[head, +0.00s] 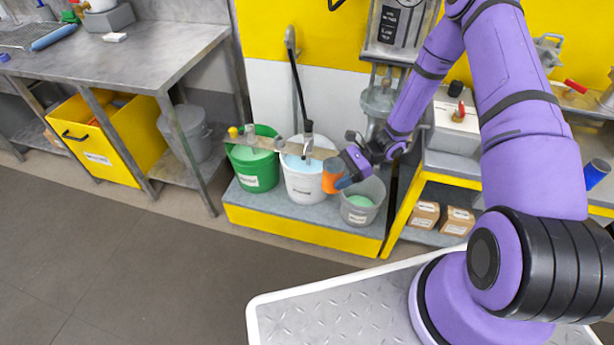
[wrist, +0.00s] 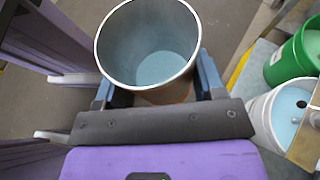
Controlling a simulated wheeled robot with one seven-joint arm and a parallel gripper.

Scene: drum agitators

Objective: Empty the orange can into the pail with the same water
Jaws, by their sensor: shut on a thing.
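My gripper (head: 342,180) is shut on the orange can (head: 331,175), holding it in the air around the gap between the white and grey pails. In the wrist view the can (wrist: 150,45) shows its open mouth, with pale blue water inside. The white pail (head: 303,188) holds pale blue water; it also shows in the wrist view (wrist: 262,125). The grey pail (head: 358,215) at the right holds pale green water. The green pail (head: 253,165) stands at the left; its contents look green. The pail labels are too small to read.
The pails stand on a low yellow-edged platform (head: 300,228). A flat bar (head: 268,145) and a tap-like fitting lie over the green and white pails. A metal bench (head: 110,60) is at the left; a shelf with small boxes (head: 425,213) is at the right.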

